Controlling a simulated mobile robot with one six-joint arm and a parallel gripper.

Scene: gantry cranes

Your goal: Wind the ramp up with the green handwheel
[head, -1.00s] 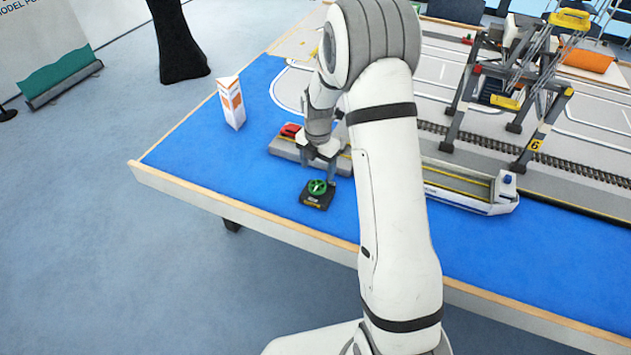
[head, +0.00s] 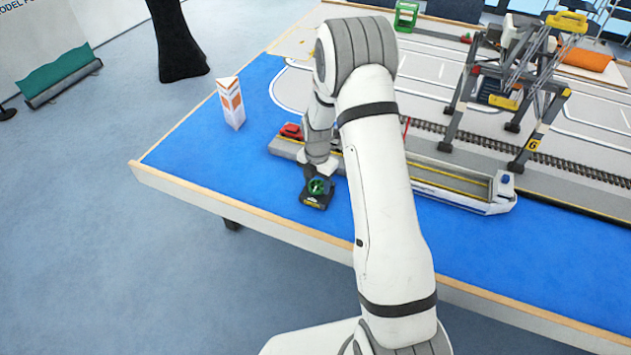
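The green handwheel (head: 317,186) sits on a small black box (head: 316,201) with a yellow marking, on the blue table surface near the front edge. My gripper (head: 319,180) is down at the wheel, pointing downward from behind it. Its fingers overlap the wheel, and I cannot tell whether they touch it or how far apart they are. A grey strip (head: 283,149) lies behind the box at the left end of the white and blue ship (head: 470,203). I cannot tell where the ramp is; my arm hides the middle of the ship.
A red toy car (head: 291,130) stands on the grey strip. An orange and white three-sided sign (head: 232,104) stands to the left. A model gantry crane (head: 537,142) marked 6 straddles rails at the right. The blue surface (head: 220,165) left of the box is clear.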

